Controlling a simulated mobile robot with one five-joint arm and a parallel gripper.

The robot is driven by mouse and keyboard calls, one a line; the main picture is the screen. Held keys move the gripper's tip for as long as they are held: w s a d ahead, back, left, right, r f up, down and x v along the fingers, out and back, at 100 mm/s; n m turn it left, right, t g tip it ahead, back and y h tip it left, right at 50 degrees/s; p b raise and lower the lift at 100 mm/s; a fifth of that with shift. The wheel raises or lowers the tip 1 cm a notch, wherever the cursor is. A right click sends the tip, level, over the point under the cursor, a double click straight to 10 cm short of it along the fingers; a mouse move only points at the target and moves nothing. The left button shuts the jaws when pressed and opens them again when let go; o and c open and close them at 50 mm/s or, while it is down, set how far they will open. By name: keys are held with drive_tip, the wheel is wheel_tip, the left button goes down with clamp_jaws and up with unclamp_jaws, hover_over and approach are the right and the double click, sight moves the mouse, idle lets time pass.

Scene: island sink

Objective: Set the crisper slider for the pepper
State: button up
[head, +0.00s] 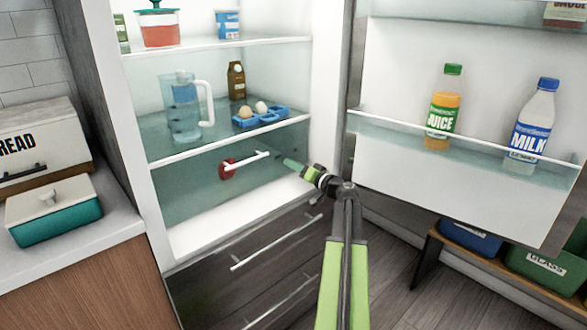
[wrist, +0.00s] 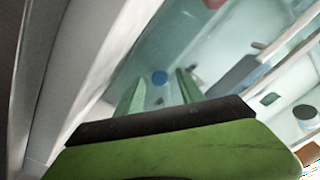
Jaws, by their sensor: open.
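The crisper (head: 195,205) is the glass-fronted bottom compartment of the open fridge. A red thing, likely the pepper (head: 228,171), shows at it, partly behind a white bar-like handle (head: 247,159). My gripper (head: 290,163) is at the right side of the crisper front, to the right of the handle and apart from it. In the wrist view its two green fingers (wrist: 160,92) are spread with nothing between them. No slider is clear in the head view.
A blue egg holder (head: 262,118), a pitcher (head: 184,108) and a brown carton (head: 236,80) stand on the shelf above. The open fridge door (head: 450,190) with juice and milk bottles is on the right. Drawers with long handles (head: 277,242) are below.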

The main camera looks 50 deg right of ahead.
drive_tip(key=shift+w, duration=0.15)
clamp_jaws()
idle(1.4)
